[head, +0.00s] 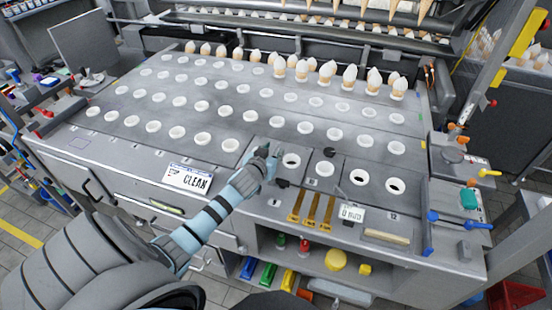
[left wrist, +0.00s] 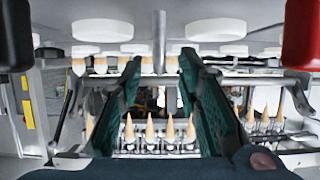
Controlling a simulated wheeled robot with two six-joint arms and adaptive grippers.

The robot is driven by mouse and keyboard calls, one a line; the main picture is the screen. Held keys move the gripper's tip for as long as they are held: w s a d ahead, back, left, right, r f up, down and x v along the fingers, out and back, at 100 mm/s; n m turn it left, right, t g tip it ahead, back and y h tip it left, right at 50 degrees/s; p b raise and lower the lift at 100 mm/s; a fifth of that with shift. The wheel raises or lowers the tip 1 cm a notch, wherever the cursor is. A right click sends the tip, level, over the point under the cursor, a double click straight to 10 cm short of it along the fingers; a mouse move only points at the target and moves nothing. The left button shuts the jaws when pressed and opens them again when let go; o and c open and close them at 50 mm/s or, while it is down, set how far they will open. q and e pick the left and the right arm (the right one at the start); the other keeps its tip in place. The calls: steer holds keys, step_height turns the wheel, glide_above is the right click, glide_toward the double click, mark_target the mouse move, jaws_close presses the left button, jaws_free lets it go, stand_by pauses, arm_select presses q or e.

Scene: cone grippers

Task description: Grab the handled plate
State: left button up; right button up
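The front plates carry white rings (head: 291,160), and a dark knob (head: 329,153) shows on one. Which plate is the handled one is unclear, and my gripper hides part of the row. My right gripper is out of view.
Rows of white rings (head: 202,139) cover the worktop, and cream-topped cones (head: 327,73) stand at the back. A CLEAN sign (head: 187,179) is on the front edge. Several brass strips (head: 312,208) lie to the right. Levers (head: 445,219) stick out at the far right.

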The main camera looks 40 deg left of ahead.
arm_select(q)
steer(key=shift+x, duration=1.05)
steer(key=shift+s, duration=0.1)
steer(key=shift+c, duration=0.3)
steer(key=shift+d+r, duration=0.1)
jaws_close()
steer(key=shift+s, duration=0.1)
